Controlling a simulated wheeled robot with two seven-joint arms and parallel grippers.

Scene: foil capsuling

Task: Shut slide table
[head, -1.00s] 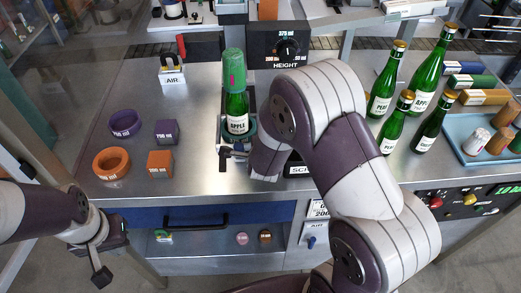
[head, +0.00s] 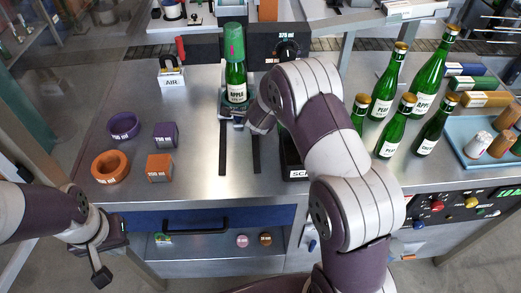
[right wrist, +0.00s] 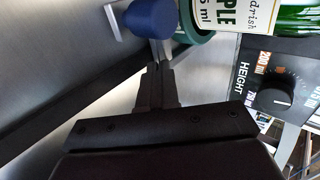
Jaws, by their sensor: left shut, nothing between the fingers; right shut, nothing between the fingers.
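The slide table (head: 238,106) carries a green bottle with an "APPLE" label (head: 236,90) and a green foil cap (head: 233,42). It stands at the far end of two dark rails (head: 222,150), close to the HEIGHT unit. The right wrist view shows its green ring (right wrist: 194,32) around the bottle (right wrist: 268,18) and a blue knob (right wrist: 150,18) on a pale bracket. My right gripper (right wrist: 157,72) is shut and empty, its tips close to the knob and ring; I cannot tell whether they touch. My left gripper (head: 103,274) is shut and empty, left of the bench front.
Several green bottles (head: 388,135) and a blue tray (head: 473,158) stand at the right. Purple and orange rings (head: 111,165) and blocks (head: 160,167) lie at the left. The HEIGHT dial (right wrist: 275,97) is beside the slide.

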